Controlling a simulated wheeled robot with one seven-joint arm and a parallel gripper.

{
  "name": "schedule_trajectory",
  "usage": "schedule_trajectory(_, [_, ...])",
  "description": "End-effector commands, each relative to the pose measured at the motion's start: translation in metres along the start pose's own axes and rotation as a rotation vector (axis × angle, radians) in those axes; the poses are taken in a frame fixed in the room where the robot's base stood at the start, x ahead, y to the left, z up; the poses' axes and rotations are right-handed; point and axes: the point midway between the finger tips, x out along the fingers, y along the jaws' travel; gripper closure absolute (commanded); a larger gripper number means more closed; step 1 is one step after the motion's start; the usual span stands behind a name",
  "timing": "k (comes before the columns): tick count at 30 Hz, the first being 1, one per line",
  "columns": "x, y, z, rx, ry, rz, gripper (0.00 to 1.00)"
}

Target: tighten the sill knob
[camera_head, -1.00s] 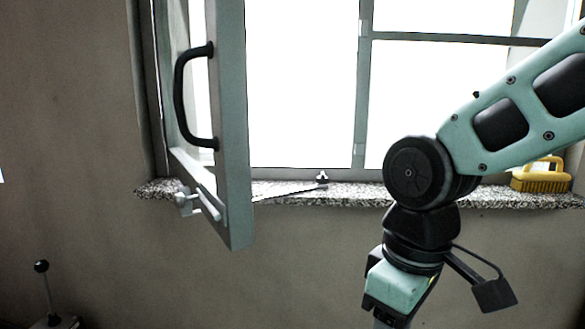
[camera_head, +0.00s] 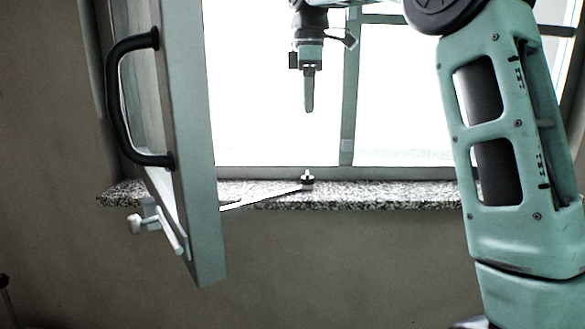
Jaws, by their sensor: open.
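The sill knob (camera_head: 307,179) is a small dark knob with a light top on the granite sill, at the foot of the window frame. A thin metal stay bar (camera_head: 262,198) runs from it to the left, toward the open window sash (camera_head: 192,150). My gripper (camera_head: 308,108) hangs pointing down above the knob, apart from it, in front of the bright pane. It is seen edge-on, so its fingers overlap and no gap shows. Nothing is seen held in it.
The open sash stands out toward me at the left, with a black handle (camera_head: 122,100) and a metal latch (camera_head: 150,222) low on it. The speckled granite sill (camera_head: 400,195) is clear to the right of the knob. My arm covers the sill's right end.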

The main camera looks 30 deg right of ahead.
Motion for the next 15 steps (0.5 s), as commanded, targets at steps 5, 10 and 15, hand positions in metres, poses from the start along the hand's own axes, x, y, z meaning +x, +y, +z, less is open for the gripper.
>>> schedule_trajectory(5, [0.030, -0.002, 0.000, 0.000, -0.002, -0.004, 0.48])
schedule_trajectory(10, [0.066, -0.002, -0.001, 0.000, -0.001, -0.003, 0.48])
schedule_trajectory(15, [0.102, -0.002, 0.000, 0.001, -0.001, -0.005, 0.48])
